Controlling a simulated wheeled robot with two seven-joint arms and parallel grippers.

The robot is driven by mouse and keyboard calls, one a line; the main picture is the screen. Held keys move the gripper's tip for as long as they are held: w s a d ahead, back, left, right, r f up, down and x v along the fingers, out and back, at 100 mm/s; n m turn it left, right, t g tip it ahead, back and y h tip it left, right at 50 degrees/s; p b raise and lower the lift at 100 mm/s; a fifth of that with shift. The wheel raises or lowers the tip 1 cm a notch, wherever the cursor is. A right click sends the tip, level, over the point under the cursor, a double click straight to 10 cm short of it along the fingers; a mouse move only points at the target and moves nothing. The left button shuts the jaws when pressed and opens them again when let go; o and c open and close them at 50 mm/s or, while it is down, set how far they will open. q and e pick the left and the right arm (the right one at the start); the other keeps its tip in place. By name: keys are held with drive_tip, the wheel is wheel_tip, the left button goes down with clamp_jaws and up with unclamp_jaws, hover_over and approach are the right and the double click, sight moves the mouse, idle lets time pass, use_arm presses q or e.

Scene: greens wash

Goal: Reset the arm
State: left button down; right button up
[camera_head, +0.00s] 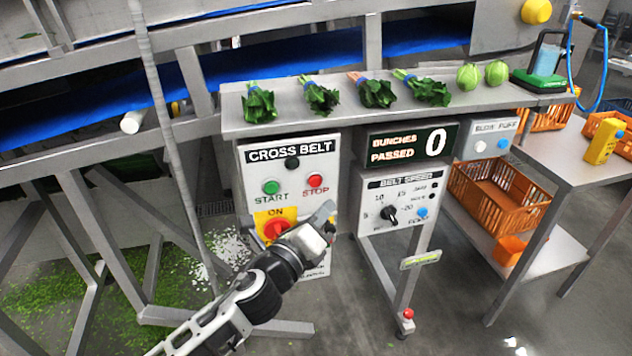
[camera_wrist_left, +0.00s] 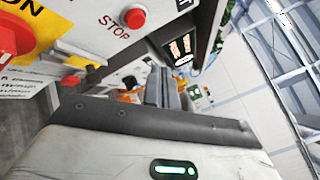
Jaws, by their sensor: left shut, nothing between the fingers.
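My left arm reaches in from the bottom left of the head view. Its gripper (camera_head: 329,216) is in front of the lower part of the cross belt control box (camera_head: 290,165), just right of the red rotary switch (camera_head: 277,230) on its yellow plate. In the left wrist view the gripper's fingers (camera_wrist_left: 165,88) are together, with nothing between them. The red stop button (camera_wrist_left: 135,18) shows above them, and the red switch (camera_wrist_left: 14,35) is at the left edge. I cannot tell whether the gripper touches the box. My right gripper is not in view.
Several bunches of greens (camera_head: 321,95) and two round green heads (camera_head: 468,77) lie on the steel shelf (camera_head: 285,123). The belt speed panel (camera_head: 398,200) is on the right. An orange crate (camera_head: 497,195) stands below the side table. Leaf scraps litter the floor at left.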

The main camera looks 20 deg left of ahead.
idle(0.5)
use_arm(q)
drive_tip(key=s+f+n+g, duration=0.4)
drive_tip(key=s+f+n, duration=0.5)
drive_tip(key=s+n, duration=0.2)
drive_tip(key=s+d+f+n+g, duration=0.1)
drive_tip(key=s+f+n+g, duration=0.3)
drive_tip(key=s+f+n, duration=0.5)
drive_tip(key=s+n, duration=0.2)
drive_tip(key=n, duration=0.4)
drive_tip(key=shift+d+f+y, duration=0.15)
drive_tip(key=shift+f+y, duration=0.2)
drive_tip(key=shift+y, duration=0.05)
